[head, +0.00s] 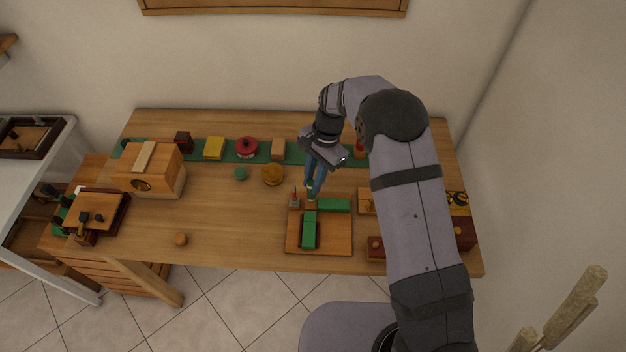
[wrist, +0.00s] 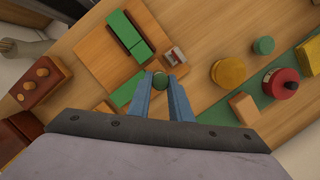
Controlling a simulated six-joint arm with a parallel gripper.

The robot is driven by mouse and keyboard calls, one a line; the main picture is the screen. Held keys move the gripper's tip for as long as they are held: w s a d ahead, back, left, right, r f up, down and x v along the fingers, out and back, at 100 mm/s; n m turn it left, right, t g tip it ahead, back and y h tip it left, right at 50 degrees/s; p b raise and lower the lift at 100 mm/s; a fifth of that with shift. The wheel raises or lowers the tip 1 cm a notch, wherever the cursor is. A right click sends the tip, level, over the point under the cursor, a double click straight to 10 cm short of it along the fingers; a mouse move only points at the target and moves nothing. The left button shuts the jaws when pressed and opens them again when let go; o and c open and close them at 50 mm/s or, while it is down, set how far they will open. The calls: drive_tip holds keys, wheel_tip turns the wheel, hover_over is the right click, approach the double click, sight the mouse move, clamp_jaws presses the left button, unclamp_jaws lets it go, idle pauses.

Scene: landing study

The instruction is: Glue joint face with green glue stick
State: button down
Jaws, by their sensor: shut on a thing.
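My gripper (head: 313,190) points down at the back edge of a wooden board (head: 340,243), its blue fingers shut on a small round green piece that looks like the glue stick (wrist: 160,81). In the head view the stick is mostly hidden by the fingers. On the board, a long green block (head: 309,234) lies front to back, with a green piece (head: 310,215) at its back end. Another green block (head: 334,205) lies crosswise to the right of the fingers. The glue stick's tip is hidden, and I cannot tell whether it touches any block.
A small grey and red fixture (head: 294,201) stands close left of the fingers. A green cap-like disc (head: 240,173) and a round yellow-brown pot (head: 272,175) stand further left. A green strip (head: 296,153) behind carries several items. The front-left middle table is mostly clear.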

drive_tip(key=shift+f, duration=0.5)
idle(0.3)
drive_tip(key=shift+s+r, duration=0.15)
drive_tip(key=shift+s, duration=1.15)
drive_tip(key=shift+f, duration=0.2)
drive_tip(key=shift+w+r, duration=0.1)
drive_tip(key=shift+w, duration=1.25)
drive_tip(key=shift+s+p, duration=0.15)
drive_tip(key=shift+p, duration=0.15)
